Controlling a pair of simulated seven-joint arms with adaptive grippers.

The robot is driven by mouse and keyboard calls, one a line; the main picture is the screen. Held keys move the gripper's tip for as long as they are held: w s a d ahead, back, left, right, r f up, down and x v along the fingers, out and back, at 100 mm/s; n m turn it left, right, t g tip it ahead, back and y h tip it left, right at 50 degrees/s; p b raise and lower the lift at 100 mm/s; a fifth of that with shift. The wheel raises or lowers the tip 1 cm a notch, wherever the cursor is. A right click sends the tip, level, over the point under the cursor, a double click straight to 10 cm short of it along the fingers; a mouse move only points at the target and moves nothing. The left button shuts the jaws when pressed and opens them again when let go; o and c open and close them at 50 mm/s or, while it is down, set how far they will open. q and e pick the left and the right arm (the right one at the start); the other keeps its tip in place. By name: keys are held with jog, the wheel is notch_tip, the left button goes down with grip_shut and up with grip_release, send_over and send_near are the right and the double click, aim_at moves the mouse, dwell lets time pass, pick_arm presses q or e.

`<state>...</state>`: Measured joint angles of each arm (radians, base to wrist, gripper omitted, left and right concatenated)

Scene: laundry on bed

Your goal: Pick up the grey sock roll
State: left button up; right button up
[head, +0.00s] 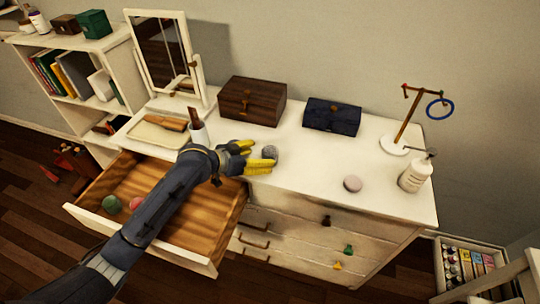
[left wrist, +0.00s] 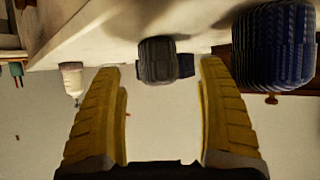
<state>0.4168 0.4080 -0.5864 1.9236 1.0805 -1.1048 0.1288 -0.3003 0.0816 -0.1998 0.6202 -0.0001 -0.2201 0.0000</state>
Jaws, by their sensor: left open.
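The grey sock roll (head: 270,153) lies on the white dresser top, just off the fingertips of my left gripper (head: 259,159). In the left wrist view the dark grey roll (left wrist: 157,62) sits beyond and between the two yellow fingers of the left gripper (left wrist: 160,75), which are apart with nothing between them. A pink roll (head: 352,184) lies on the dresser further right. My right gripper does not show.
An open drawer (head: 165,205) holds a green roll (head: 111,204) and a reddish one. A brown box (head: 252,100), a navy box (head: 331,115), a mirror (head: 163,55), a ring stand (head: 397,143) and a bottle (head: 415,175) stand on the dresser (head: 310,160). Dresser top between the rolls is clear.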

aim_at(270, 154)
pick_arm(q)
jog(key=shift+r+x, duration=0.15)
jog(key=shift+x, duration=1.1)
jog(key=shift+r+x, duration=0.1)
jog(key=shift+x, duration=1.1)
jog(key=shift+d, duration=0.15)
jog(key=shift+c, duration=0.2)
jog(key=c, duration=1.2)
